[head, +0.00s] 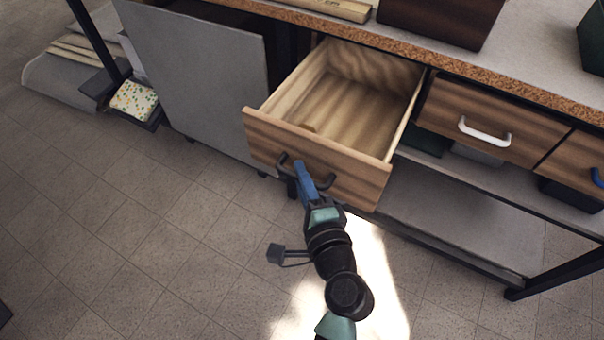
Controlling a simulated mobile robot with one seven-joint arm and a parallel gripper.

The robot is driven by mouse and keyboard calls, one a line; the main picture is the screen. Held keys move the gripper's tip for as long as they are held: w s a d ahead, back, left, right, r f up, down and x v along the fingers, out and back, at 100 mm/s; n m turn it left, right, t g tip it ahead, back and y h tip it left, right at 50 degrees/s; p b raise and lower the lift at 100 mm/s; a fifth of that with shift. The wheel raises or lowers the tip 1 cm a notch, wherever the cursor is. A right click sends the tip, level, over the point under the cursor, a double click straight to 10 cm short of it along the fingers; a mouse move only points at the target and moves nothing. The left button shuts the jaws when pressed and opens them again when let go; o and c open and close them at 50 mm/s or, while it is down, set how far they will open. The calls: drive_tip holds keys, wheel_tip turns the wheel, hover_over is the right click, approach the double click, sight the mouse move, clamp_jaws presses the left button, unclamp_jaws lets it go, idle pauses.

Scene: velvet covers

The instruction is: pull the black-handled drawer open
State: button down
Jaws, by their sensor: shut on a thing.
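The wooden drawer (340,168) with the black handle (325,184) is pulled well out of the bench in the head view. The fingertips are partly hidden against the handle.
A closed drawer with a white handle (484,132) is to the right, and one with a blue handle (597,177) is beyond it. A grey panel (200,75) stands left of the open drawer. A lower shelf (460,215) runs under the bench.

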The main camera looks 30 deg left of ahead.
drive_tip(key=c, duration=1.1)
unclamp_jaws()
drive_tip(key=p+v, duration=0.1)
drive_tip(key=v, duration=1.2)
drive_tip(key=shift+f, duration=0.1)
